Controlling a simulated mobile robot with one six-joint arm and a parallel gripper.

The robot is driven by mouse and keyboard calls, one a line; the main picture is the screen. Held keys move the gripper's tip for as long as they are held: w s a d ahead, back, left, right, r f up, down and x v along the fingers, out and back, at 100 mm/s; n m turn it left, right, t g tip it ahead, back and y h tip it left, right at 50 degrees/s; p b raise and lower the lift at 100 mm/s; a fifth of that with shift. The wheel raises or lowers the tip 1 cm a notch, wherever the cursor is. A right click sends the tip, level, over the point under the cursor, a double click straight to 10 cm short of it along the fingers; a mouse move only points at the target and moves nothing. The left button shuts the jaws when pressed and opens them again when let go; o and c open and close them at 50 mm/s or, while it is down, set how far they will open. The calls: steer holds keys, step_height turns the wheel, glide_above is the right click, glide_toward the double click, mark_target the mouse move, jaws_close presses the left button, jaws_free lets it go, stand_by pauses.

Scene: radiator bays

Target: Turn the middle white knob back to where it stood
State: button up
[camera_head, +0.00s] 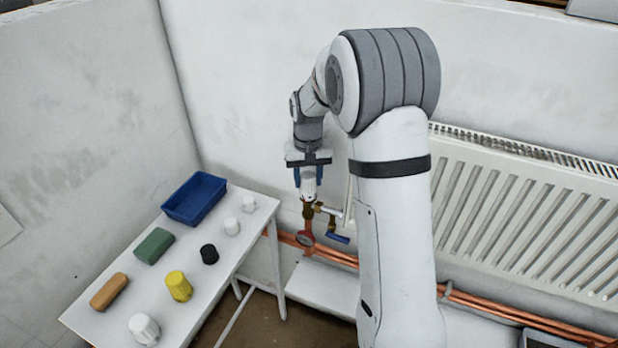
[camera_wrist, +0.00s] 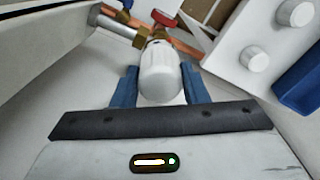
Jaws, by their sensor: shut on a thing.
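A white knob (camera_head: 309,188) sits upright on the brass valve (camera_head: 308,211) at the end of the radiator pipe. My gripper (camera_head: 308,176) is above it, pointing down, with its blue fingers shut on the knob's two sides. In the wrist view the white knob (camera_wrist: 160,78) lies between the fingers of my gripper (camera_wrist: 160,84), with the brass fitting beyond it. The fingers hide the knob's sides, and I cannot make out a mark showing its turn angle. I see no other white knob on the pipework; part of the radiator is hidden behind my arm.
A white table (camera_head: 215,300) at left holds a blue tray (camera_head: 194,198), a green block (camera_head: 154,245), a brown block (camera_head: 109,291), a yellow knob (camera_head: 178,286), a black knob (camera_head: 209,254) and loose white caps (camera_head: 144,329). A red handwheel (camera_head: 305,238) and blue lever (camera_head: 338,238) sit below the valve, near copper pipes.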

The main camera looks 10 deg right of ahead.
mark_target(308, 175)
steer(key=n, duration=0.6)
steer(key=shift+s+f, duration=0.1)
steer(key=n, duration=0.6)
steer(key=shift+n, duration=0.3)
stand_by(0.3)
steer(key=o, duration=1)
step_height(308, 175, up, 8)
